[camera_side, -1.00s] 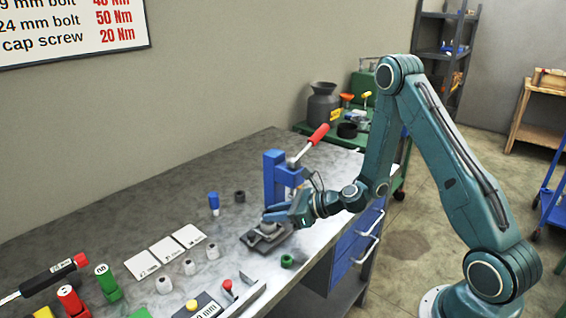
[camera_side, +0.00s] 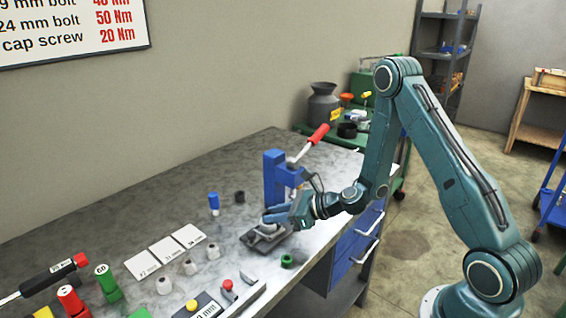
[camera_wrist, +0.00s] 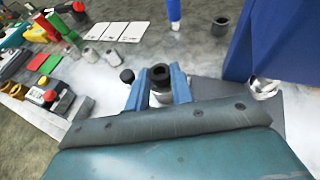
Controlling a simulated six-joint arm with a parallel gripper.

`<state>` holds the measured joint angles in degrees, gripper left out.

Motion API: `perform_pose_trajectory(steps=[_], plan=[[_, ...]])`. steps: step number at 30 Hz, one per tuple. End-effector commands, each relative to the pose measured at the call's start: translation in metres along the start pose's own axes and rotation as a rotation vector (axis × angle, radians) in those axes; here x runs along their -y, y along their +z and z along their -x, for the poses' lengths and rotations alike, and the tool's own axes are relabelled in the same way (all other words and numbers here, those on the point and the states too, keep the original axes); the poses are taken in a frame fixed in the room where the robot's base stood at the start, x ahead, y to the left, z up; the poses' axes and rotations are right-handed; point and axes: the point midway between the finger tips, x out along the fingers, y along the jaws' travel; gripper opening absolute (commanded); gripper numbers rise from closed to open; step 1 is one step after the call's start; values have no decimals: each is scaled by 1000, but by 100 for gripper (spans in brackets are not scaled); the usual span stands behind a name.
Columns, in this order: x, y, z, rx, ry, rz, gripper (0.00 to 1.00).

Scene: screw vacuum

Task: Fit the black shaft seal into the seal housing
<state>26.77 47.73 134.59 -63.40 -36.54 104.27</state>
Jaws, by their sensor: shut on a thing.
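My gripper (camera_wrist: 160,88) has its two blue fingers closed around the black shaft seal (camera_wrist: 160,74), a short dark ring with a hole in its middle. In the side view my gripper (camera_side: 272,216) is over the seal housing (camera_side: 267,231), a light grey round part on a dark base plate (camera_side: 257,242). The grey housing shows just below the seal between the fingers in the wrist view (camera_wrist: 160,100). The seal is hidden by the fingers in the side view. I cannot tell whether it touches the housing or how deep it sits.
A blue press (camera_side: 274,177) with a red-handled lever (camera_side: 318,135) stands right behind the housing. White cards (camera_side: 165,249) and grey cylinders lie to the left.

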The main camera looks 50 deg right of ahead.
Motion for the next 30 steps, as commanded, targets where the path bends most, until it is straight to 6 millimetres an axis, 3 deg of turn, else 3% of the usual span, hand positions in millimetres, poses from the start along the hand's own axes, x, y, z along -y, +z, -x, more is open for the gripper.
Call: perform_pose_trajectory(steps=[19, 20, 23, 30], plan=[[0, -1, 0, 0, 0, -1, 2], [0, -1, 0, 0, 0, 0, 29], [0, -1, 0, 0, 0, -1, 48], [0, -1, 0, 0, 0, 0, 48]])
